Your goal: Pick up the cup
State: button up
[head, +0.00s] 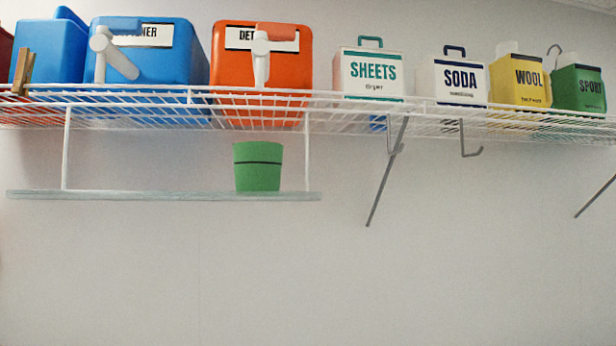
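A green cup (257,167) with a thin dark band around it stands upright on a narrow pale glass-like shelf (130,195) that hangs under a white wire shelf. The cup is right of the middle of this lower shelf, below the orange detergent container, with a small gap above its rim. My gripper is not in the head view, and nothing is seen touching the cup.
The white wire shelf (450,119) holds blue containers (152,65), an orange container (262,85), and boxes marked SHEETS (370,74), SODA (459,81), WOOL (521,82) and SPORT (580,88). White posts flank the cup's space. Hooks and braces hang at right. The wall below is clear.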

aim_at(258, 164)
jog(key=z, duration=1.25)
jog(key=u, duration=2)
jog(key=j, duration=0.1)
